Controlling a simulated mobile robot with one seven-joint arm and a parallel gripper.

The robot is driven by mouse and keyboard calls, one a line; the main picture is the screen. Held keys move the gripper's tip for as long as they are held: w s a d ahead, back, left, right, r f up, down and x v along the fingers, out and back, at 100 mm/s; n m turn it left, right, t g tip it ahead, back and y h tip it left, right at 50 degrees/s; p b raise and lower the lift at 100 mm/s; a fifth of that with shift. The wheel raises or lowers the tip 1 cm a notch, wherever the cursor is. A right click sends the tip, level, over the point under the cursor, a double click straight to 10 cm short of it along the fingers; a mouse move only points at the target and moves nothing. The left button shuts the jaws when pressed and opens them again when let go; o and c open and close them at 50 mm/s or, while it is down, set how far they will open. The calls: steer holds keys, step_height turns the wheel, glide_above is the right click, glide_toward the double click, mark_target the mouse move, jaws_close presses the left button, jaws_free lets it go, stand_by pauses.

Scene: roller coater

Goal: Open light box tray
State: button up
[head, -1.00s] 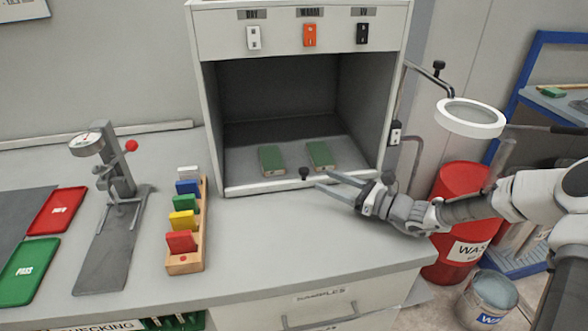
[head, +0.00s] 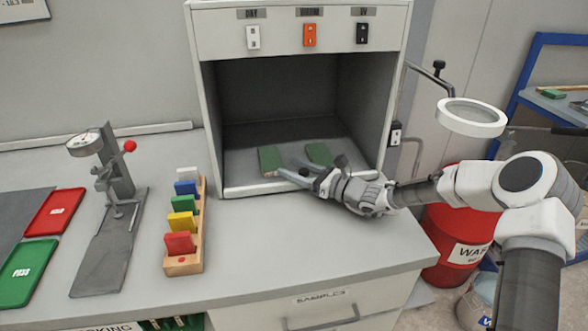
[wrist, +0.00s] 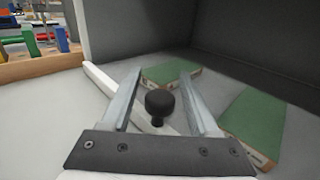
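The light box tray (head: 245,190) is a pale flat tray at the bottom of the light box (head: 200,110), its front lip level with the box's opening. Two green blocks (head: 270,159) (head: 319,153) rest on it. In the wrist view, the tray's black round knob (wrist: 160,101) stands between the two fingers of my gripper (wrist: 158,76), with gaps visible on both sides. My gripper (head: 294,170) is open and reaches in from the right over the tray's front lip. In the head view my gripper hides the knob.
A wooden rack (head: 184,262) of coloured blocks and a gauge stand (head: 110,200) stand left of the box. Red and green trays (head: 57,211) (head: 29,271) lie further left. A ring lamp (head: 471,117) and red bin (head: 457,235) are right. The counter before the box is clear.

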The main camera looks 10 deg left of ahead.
jaws_close()
stand_by(1.2)
